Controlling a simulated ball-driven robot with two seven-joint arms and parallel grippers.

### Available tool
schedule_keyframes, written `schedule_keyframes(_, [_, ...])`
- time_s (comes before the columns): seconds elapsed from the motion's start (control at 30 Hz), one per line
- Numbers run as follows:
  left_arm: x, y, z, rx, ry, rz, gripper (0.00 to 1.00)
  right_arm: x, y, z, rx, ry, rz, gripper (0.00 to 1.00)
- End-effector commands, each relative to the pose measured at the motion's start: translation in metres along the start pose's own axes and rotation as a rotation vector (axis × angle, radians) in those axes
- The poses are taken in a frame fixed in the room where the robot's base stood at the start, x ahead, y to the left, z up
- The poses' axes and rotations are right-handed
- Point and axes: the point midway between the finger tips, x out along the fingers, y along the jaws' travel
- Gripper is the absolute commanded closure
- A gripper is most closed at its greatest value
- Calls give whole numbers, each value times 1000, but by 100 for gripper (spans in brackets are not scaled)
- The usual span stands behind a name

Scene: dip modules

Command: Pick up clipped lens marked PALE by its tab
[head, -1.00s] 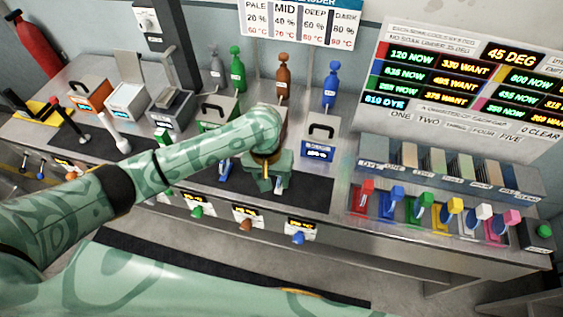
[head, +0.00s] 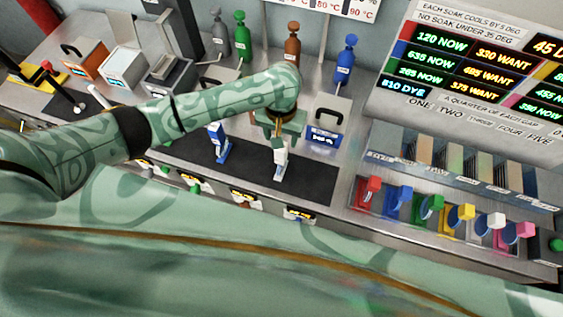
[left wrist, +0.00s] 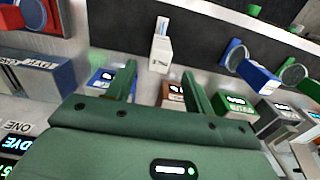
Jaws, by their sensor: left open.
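A white clip holder (head: 281,162) stands on the dark mat in the head view. It also shows upright in the left wrist view (left wrist: 160,53), with a small label I cannot read for sure and a pale tab at its top. My left gripper (head: 281,136) is open above and just behind the white clip in the head view. In the left wrist view its two fingers (left wrist: 158,75) point toward the clip, which lies between and beyond the tips, apart from them. A blue clip (head: 218,143) stands to the left on the same mat; its round lens (left wrist: 235,54) shows in the wrist view. My right gripper is out of view.
A tank with a blue display (head: 324,128) stands behind and right of my gripper. Coloured bottles, such as a blue one (head: 345,60), stand at the back. A row of coloured clips with lenses (head: 430,210) lines the right counter. The mat (head: 310,180) is clear right of the white clip.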

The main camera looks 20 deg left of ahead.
Motion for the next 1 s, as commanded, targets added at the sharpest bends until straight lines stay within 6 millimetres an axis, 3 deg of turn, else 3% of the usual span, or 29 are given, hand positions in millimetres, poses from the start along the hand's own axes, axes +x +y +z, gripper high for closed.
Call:
schedule_keyframes(0.03, [13, 0, 0, 0, 0, -1, 47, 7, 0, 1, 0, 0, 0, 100])
schedule_keyframes(0.27, [32, 0, 0, 1, 0, 0, 47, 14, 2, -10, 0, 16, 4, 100])
schedule_keyframes(0.53, [75, 0, 2, 1, 1, -1, 47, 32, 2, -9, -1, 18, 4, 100])
schedule_keyframes(0.83, [80, 0, 2, 2, 3, 0, 47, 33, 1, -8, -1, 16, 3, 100])
schedule_keyframes(0.87, [80, 0, 2, 2, 3, 0, 50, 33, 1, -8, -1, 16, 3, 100])
schedule_keyframes(1.0, [80, 0, 2, 2, 3, 0, 89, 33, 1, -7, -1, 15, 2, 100])
